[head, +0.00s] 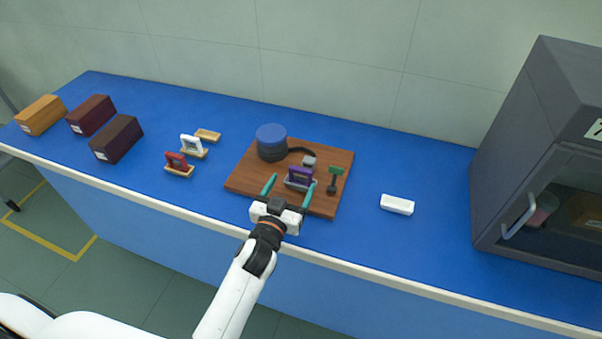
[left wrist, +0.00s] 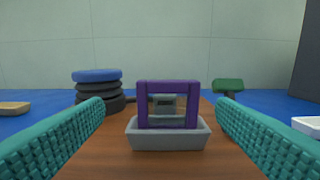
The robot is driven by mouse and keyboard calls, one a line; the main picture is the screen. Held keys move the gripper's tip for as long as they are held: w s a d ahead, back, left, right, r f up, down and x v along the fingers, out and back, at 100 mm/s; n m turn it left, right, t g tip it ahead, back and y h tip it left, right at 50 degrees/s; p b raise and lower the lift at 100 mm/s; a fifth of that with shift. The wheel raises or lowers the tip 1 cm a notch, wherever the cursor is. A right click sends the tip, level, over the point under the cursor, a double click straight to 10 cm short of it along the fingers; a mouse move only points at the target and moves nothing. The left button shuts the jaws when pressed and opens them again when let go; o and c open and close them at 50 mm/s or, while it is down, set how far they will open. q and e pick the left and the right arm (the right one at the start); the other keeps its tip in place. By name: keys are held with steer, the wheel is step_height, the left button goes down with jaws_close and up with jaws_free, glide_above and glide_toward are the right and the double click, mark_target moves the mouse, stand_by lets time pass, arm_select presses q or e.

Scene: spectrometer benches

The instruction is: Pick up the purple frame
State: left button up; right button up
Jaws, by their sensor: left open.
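The purple frame (head: 300,174) stands upright in a small grey tray (head: 299,186) on a brown wooden board (head: 240,180). In the left wrist view the purple frame (left wrist: 167,84) is a square with an open middle, and its lower edge sits in the grey tray (left wrist: 167,137). My left gripper (head: 289,187) is open, with its teal fingers pointing at the frame from the front. In the left wrist view the fingers (left wrist: 160,125) lie left and right of the frame, apart from it. My right gripper is not in view.
On the board stand a black device with a blue top (head: 271,139), a small grey block (head: 309,160) and a green-topped post (head: 335,171). White (head: 191,146) and red (head: 177,162) frames stand left. A white block (head: 397,204) and a dark cabinet (head: 535,150) are right.

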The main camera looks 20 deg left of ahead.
mark_target(300, 175)
arm_select(q)
steer(key=shift+w, duration=0.7)
steer(key=shift+w+f, duration=0.1)
steer(key=shift+w, duration=0.2)
steer(key=shift+w+d, duration=0.15)
steer(key=shift+w, duration=0.2)
steer(key=w, duration=0.2)
steer(key=w+p, duration=0.1)
steer(key=shift+w+d+r, duration=0.2)
steer(key=shift+d+r, duration=0.1)
steer(key=shift+d, duration=0.05)
steer(key=shift+w+f, duration=0.1)
steer(key=shift+w, duration=0.45)
steer(key=shift+s, duration=0.1)
steer(key=shift+c, duration=1.1)
steer(key=c, duration=0.9)
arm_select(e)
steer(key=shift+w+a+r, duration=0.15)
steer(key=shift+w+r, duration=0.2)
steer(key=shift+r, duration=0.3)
